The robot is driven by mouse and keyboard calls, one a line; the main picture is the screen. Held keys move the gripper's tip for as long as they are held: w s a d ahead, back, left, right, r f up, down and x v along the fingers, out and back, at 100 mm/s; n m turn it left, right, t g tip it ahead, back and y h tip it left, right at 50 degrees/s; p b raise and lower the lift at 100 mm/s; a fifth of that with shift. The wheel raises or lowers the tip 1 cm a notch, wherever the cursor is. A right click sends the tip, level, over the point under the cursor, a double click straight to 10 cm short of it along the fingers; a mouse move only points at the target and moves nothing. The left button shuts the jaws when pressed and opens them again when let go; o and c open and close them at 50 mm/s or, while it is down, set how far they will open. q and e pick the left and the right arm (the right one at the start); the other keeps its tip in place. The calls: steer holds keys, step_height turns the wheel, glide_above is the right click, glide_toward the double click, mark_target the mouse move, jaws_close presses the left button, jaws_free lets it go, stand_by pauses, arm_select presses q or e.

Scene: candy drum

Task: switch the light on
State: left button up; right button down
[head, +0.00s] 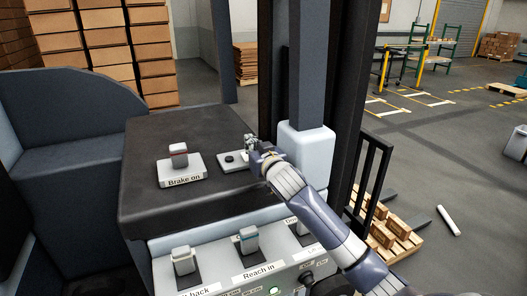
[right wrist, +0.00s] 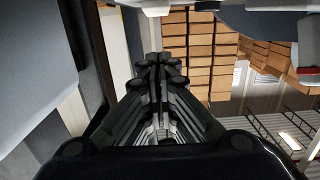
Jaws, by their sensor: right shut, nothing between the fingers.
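No part reads clearly as a light switch. A light grey plate (head: 233,163) with a round black knob (head: 230,158) sits on the dark console top; any label on it is hidden or too small to read. My right gripper (head: 250,141) is shut and empty, above the right end of this plate; I cannot tell whether it touches it. The shut black fingers also show in the right wrist view (right wrist: 160,75). My right wrist and arm cover part of the plate's right side. My left gripper is not in view.
A block labelled "Brake on" (head: 181,170) with a red-striped lever stands left of the plate. Several levers stand on the front panel (head: 228,274), one above "Reach in". A dark mast post (head: 308,70) rises behind my gripper. Stacked boxes (head: 122,50) stand behind.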

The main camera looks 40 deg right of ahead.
steer(key=shift+b+v, duration=0.85)
steer(key=shift+v, duration=0.05)
steer(key=b+v, duration=0.3)
steer(key=v, duration=0.5)
steer(key=shift+s+r, duration=0.2)
steer(key=shift+r, duration=0.05)
steer(key=shift+a, duration=0.15)
